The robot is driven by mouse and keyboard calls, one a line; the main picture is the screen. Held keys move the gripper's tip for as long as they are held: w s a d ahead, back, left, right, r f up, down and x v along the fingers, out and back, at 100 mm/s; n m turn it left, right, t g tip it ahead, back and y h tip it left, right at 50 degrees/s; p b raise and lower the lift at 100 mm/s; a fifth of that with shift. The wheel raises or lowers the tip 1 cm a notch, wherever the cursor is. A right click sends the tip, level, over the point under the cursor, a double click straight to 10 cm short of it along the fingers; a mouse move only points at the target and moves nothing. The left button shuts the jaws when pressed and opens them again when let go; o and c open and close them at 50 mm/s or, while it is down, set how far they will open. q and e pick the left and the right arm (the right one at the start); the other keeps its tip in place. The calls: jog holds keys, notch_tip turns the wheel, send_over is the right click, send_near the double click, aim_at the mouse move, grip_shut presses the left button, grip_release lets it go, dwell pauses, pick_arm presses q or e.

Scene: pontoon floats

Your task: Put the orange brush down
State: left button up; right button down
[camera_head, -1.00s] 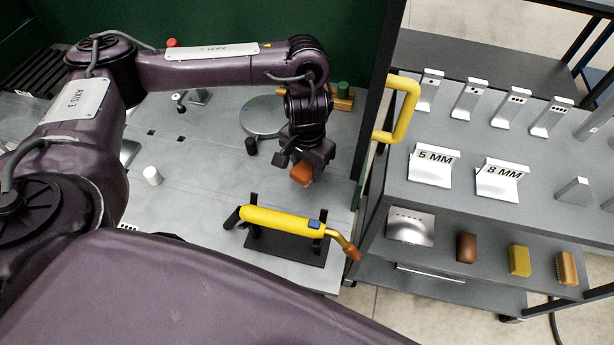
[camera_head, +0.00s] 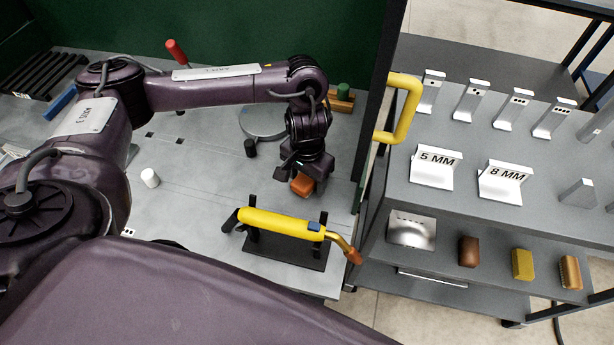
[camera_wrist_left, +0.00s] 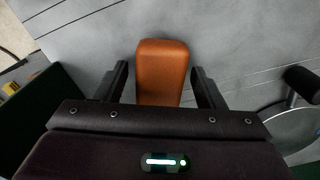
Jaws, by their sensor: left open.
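The orange brush (camera_head: 302,185) is a small block at the table's right part, just behind the yellow torch. My left gripper (camera_head: 304,178) is right above it, pointing down. In the left wrist view the brush (camera_wrist_left: 162,72) lies between the two dark fingers (camera_wrist_left: 161,85), with a gap on each side. The gripper is open. The brush appears to rest on the grey table (camera_head: 200,215), but its underside is hidden. My right gripper is not in view.
A yellow torch (camera_head: 280,222) lies on a dark stand just in front of the brush. A round grey plate (camera_head: 262,122) and a black cylinder (camera_head: 251,148) are behind. A white cylinder (camera_head: 150,178) stands left. A shelf cart (camera_head: 440,200) with a yellow handle (camera_head: 408,105) borders the right.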

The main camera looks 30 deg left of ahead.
pick_arm(q)
jog(key=shift+r, duration=0.1)
notch_tip(320, 180, up, 12)
jog(key=p, duration=0.4)
jog(key=shift+r, duration=0.1)
dwell(0.5)
